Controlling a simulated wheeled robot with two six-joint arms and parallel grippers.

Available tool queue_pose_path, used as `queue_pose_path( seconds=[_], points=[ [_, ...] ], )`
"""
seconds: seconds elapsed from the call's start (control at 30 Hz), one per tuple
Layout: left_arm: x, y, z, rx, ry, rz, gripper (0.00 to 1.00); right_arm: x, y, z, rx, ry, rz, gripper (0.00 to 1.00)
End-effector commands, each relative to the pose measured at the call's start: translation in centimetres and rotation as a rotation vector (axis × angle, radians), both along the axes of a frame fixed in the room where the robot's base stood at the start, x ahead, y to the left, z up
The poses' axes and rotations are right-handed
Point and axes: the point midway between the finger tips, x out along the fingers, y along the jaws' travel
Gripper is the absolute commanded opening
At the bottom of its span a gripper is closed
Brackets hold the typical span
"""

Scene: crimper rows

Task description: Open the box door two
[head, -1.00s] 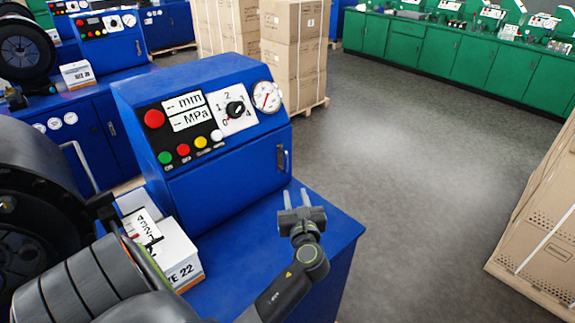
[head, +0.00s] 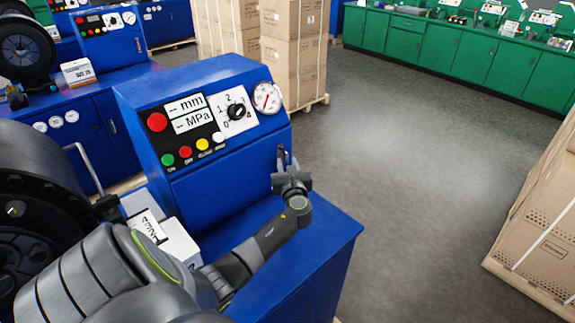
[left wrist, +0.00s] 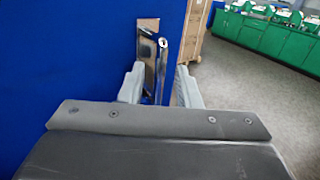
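The blue control box (head: 150,100) stands on a blue cabinet, with its door (head: 222,178) shut on the front face. The door handle is a metal bar near the door's right edge; in the left wrist view the handle (left wrist: 161,65) stands upright in front of a plate. My left gripper (head: 288,165) is at the handle, mostly covering it in the head view. In the left wrist view my left gripper (left wrist: 158,90) is open, one finger on each side of the handle, with gaps showing. I cannot tell how deep the handle sits between them. My right gripper is out of view.
A white carton (head: 181,245) sits on the cabinet, partly behind my arm. A dark round machine part (head: 35,200) is at the left. Stacked cartons (head: 292,50) stand behind.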

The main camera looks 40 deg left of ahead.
Motion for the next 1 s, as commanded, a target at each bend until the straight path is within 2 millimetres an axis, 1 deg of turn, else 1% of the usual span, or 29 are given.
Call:
queue_pose_path(
  seconds=[0.2, 0.43, 0.8, 1.0],
  points=[
    [0.01, 0.01, -0.02, 0.0, 0.0, 0.0, 0.3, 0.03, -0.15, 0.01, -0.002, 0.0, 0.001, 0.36],
    [-0.01, -0.01, -0.03, 0.0, 0.0, 0.0, 0.0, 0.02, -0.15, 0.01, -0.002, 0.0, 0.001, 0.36],
    [-0.01, -0.02, -0.05, -0.001, 0.001, -0.003, 0.0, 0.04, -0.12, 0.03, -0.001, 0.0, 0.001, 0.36],
    [0.12, 0.05, -0.11, -0.001, 0.002, -0.035, 0.0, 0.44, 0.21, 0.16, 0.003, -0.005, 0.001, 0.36]
  ],
)
